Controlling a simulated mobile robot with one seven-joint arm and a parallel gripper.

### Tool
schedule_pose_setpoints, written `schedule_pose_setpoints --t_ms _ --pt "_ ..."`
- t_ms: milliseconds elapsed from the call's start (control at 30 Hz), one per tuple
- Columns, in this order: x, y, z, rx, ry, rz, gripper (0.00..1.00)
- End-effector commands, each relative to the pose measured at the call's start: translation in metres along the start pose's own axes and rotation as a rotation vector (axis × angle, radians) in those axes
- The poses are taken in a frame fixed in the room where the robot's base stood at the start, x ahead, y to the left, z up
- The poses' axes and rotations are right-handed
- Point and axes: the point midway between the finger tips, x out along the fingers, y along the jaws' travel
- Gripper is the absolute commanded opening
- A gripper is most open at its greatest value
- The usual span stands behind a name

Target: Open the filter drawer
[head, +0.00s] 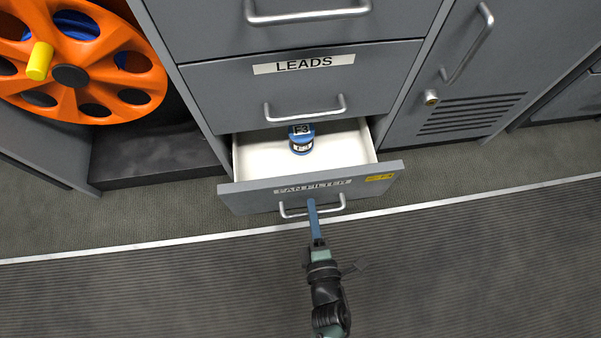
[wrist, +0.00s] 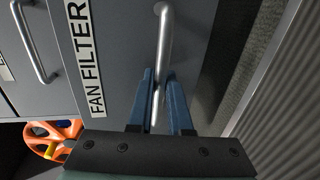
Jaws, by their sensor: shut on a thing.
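The filter drawer (head: 225,198) is the bottom drawer of the grey cabinet, labelled FAN FILTER, and it stands pulled out with its white inside showing. A blue F3 filter (head: 301,140) stands inside it near the back. The drawer's silver bar handle (head: 335,205) is on its front face. My gripper (head: 312,208) is at the handle in the head view. In the wrist view, my gripper's blue fingers (wrist: 160,98) are on either side of the handle bar (wrist: 165,45), shut on it. The drawer front (wrist: 120,35) fills the middle of that view.
The LEADS drawer (head: 230,95) above is shut. An orange reel (head: 75,100) with a yellow knob sits in an open bay at left. A locker door (head: 400,125) with a vent and handle is shut at right. The floor (head: 450,270) in front is clear.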

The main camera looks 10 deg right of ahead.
Motion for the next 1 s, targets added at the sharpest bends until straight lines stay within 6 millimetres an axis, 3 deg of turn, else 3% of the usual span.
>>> schedule_pose_setpoints --t_ms 33,200,500,700,1000 --pt "-0.016 -0.002 -0.003 0.0 0.006 -0.001 0.0" --pt "-0.058 -0.012 -0.003 0.0 0.006 0.0 0.0" --pt "-0.112 -0.023 -0.002 -0.001 0.006 0.003 0.0" --pt "-0.128 -0.026 -0.002 -0.001 0.006 0.004 0.0" --pt "-0.133 -0.028 -0.002 0.0 0.005 0.005 0.0"
